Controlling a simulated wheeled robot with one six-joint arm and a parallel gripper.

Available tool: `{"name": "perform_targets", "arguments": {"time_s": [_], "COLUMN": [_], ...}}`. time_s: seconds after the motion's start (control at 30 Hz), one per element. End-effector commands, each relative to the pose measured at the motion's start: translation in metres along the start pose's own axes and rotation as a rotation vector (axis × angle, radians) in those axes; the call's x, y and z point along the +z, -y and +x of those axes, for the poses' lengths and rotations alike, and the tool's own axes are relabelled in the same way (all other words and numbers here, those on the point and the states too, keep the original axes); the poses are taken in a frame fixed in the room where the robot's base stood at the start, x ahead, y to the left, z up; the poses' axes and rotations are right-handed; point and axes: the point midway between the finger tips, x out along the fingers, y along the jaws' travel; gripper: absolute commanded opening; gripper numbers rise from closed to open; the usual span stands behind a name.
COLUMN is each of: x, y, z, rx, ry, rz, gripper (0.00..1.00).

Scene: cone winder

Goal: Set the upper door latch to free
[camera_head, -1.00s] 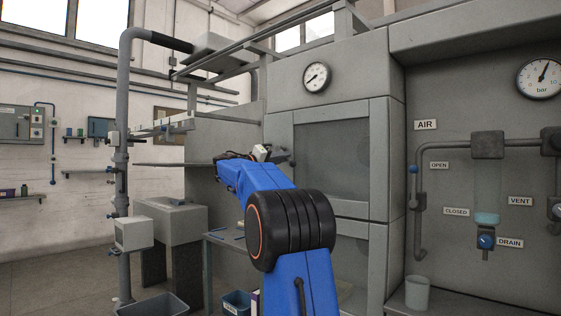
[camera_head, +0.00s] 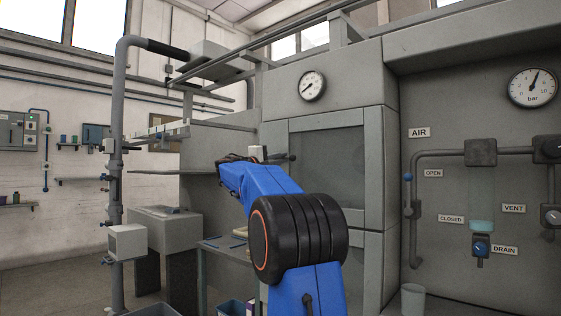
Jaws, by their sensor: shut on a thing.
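The cabinet door (camera_head: 335,172) is a grey framed panel with a dark inset and appears shut. The upper door latch (camera_head: 284,157) is a small dark handle at the upper left of its frame. My blue arm reaches up to it from below. My gripper (camera_head: 257,153) shows as a small pale block at the handle's left end and is shut on it. The fingertips are small and partly hidden, so the exact grip is unclear. The latch's setting cannot be read from here.
A round gauge (camera_head: 312,86) sits above the door. To the right, a panel carries pipes, blue-knobbed valves and a bar gauge (camera_head: 532,87). A grey vertical pipe (camera_head: 117,190) and a low bench (camera_head: 165,222) stand left. A cup (camera_head: 413,299) stands at lower right.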

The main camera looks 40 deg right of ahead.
Motion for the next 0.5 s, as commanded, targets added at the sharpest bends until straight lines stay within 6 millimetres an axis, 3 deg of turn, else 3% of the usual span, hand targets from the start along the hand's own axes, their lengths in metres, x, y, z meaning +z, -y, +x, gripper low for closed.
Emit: {"name": "perform_targets", "arguments": {"time_s": [0.43, 0.5], "x": [-0.0011, -0.0011], "y": [0.0, 0.0001], "z": [-0.0003, -0.0002], "rx": [0.0, 0.0], "ry": [-0.004, -0.004], "rz": [-0.009, -0.009], "gripper": [0.0, 0.25]}}
